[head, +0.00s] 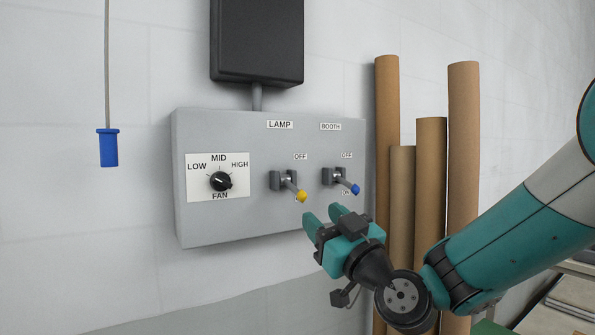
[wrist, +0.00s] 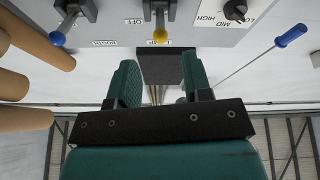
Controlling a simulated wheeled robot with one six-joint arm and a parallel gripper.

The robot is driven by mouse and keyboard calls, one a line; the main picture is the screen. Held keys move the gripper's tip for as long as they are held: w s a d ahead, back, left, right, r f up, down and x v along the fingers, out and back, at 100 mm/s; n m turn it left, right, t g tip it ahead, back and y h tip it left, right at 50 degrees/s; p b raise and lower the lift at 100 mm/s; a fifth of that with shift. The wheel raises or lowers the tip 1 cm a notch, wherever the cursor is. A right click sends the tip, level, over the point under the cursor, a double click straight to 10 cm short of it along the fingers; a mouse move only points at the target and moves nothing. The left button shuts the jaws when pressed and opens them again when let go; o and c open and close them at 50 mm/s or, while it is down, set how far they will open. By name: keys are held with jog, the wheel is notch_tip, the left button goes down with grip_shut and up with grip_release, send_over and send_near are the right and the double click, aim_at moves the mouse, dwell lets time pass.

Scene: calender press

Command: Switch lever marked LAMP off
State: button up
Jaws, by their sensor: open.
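The LAMP lever (head: 292,187) has a yellow tip and sits under the LAMP label on the grey control box. It slants down and outward, away from the OFF label above it; its tip partly covers the lower label. In the upside-down wrist view the LAMP lever (wrist: 160,34) shows at the top middle, beyond the fingers. My gripper (head: 323,216) is open and empty, below and slightly right of the yellow tip, apart from it. In the wrist view my gripper (wrist: 160,80) shows its two teal fingers spread.
The BOOTH lever (head: 346,183), blue-tipped and also down, is just right of the LAMP lever. A FAN knob (head: 221,181) is at left on the control box (head: 260,226). A blue pull handle (head: 108,147) hangs further left. Tall brown rolls (head: 462,150) stand at right.

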aim_at(305, 197)
jog(key=p+x, duration=0.7)
jog(key=shift+w+a+r+p, duration=0.15)
jog(key=shift+r+p, duration=0.15)
jog(key=shift+r, duration=0.05)
jog(key=shift+w+a+r+p, duration=0.1)
jog(key=shift+w+a+p, duration=0.4)
jog(key=shift+w+p, duration=0.3)
jog(key=shift+s, duration=0.1)
grip_shut()
